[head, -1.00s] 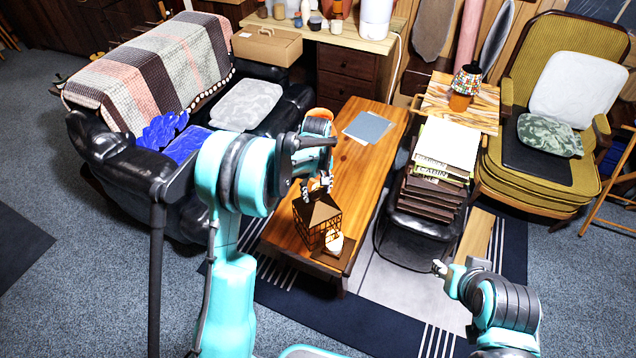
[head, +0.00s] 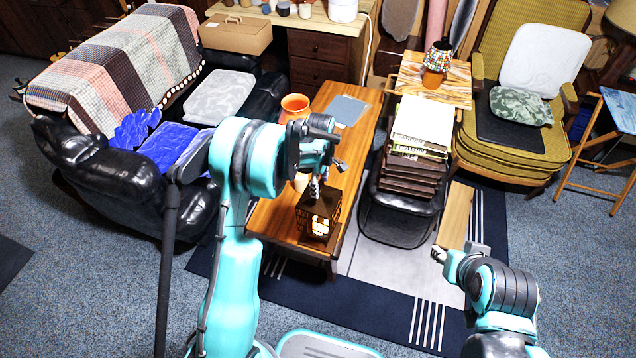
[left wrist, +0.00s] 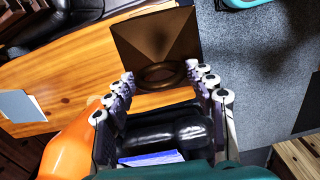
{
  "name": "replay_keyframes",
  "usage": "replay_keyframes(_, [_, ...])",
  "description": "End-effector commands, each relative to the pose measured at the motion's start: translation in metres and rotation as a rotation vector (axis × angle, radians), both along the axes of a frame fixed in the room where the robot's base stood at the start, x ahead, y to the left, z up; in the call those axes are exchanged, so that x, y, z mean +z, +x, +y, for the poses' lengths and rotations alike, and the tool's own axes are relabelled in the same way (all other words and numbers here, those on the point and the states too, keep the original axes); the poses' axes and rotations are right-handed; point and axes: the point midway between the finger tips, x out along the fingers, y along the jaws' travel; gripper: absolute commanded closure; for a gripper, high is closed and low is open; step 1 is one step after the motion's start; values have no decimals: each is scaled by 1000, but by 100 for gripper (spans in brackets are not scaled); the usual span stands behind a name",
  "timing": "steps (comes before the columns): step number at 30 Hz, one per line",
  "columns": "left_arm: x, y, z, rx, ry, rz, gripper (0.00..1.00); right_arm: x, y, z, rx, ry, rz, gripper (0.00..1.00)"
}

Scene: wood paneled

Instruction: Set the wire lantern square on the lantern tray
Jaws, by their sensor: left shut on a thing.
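The wire lantern (head: 318,213), dark with a pyramid roof and lattice sides, appears upright at the front end of the wooden table. A pale, glowing candle-like thing (head: 320,228) shows through its side. The lantern tray is largely hidden beneath the lantern; I cannot tell whether the base touches it or sits square. My left gripper (head: 316,187) is above the roof, shut on the lantern's top. In the left wrist view the fingers (left wrist: 161,75) flank the top ring, over the brown roof (left wrist: 155,40). My right gripper (head: 437,256) is low at the right, away from the table; its jaws are unclear.
An orange vase (head: 295,107) stands on the wooden table (head: 268,212) behind my left arm, with a grey-blue sheet (head: 347,110) farther back. A black sofa (head: 100,165) is at left.

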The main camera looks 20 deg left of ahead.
Motion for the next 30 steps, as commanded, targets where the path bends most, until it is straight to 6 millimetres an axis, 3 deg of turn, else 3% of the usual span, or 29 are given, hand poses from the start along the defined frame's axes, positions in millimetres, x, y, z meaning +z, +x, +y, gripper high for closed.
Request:
replay_keyframes(6, [-5, 4, -1, 90, 0, 0, 89, 0, 0, 0, 0, 0, 0, 60])
replay_keyframes(19, [-6, 4, -1, 89, 0, 0, 89, -4, 0, 0, 0, 0, 0, 60])
replay_keyframes(30, [-35, 4, -1, 89, 0, 0, 89, -28, 0, 0, 0, 0, 0, 60])
